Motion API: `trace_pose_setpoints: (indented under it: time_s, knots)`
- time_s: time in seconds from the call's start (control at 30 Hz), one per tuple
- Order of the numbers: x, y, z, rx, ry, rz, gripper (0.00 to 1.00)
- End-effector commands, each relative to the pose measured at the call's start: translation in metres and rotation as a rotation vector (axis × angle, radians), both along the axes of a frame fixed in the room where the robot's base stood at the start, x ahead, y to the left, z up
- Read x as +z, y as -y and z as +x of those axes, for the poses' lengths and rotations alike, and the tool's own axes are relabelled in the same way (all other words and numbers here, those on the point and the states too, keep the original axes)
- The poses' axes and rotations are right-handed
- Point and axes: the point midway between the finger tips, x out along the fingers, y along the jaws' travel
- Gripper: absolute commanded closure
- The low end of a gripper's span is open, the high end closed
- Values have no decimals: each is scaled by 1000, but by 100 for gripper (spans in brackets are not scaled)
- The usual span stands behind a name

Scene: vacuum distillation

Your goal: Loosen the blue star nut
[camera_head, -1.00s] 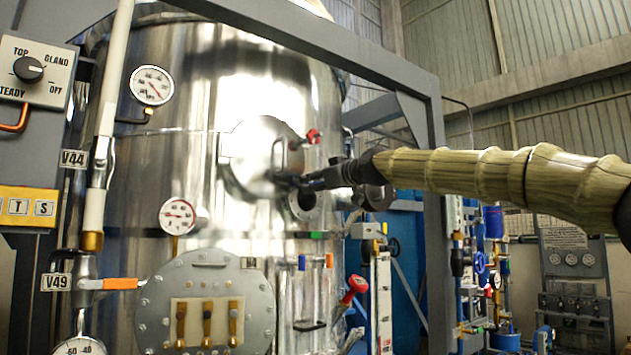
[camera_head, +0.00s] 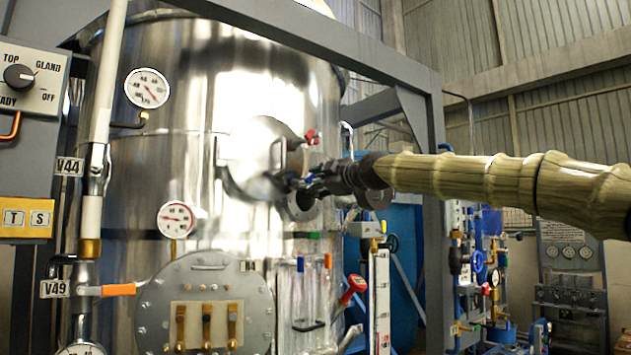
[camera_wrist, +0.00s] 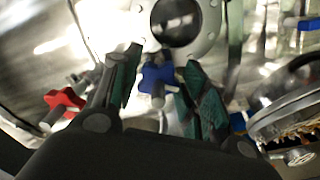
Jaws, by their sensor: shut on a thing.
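The blue star nut (camera_wrist: 157,78) sits between the two green-padded fingers of my gripper (camera_wrist: 163,62) in the wrist view. My gripper is shut on it; the exact contact at the pads is hard to make out. In the head view my gripper (camera_head: 302,182) is at the right rim of the round door on the steel vessel, and a bit of the blue nut (camera_head: 308,178) shows by the fingers. A red star nut (camera_wrist: 64,103) is left of my fingers in the wrist view; a red knob also shows above my gripper in the head view (camera_head: 311,137).
The steel vessel (camera_head: 190,90) fills the left, with gauges (camera_head: 147,88) and a lower round flange (camera_head: 160,300). A grey frame beam (camera_head: 300,35) crosses above my arm. A round port (camera_wrist: 177,20) lies just beyond my fingers. Blue piping stands at right.

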Motion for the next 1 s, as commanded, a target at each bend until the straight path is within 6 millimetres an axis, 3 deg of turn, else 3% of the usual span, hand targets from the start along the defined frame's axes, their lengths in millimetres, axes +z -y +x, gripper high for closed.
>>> trace_pose_setpoints:
  time_s: [0.5, 0.53, 0.63, 1.0]
  knots:
    - [-3, 0, 1, 0, 9, -18, 80]
    - [-3, 0, 1, 0, 8, -17, 55]
    - [-2, 0, 1, 0, 8, -17, 37]
    - [0, 1, -1, 0, 11, -15, 35]
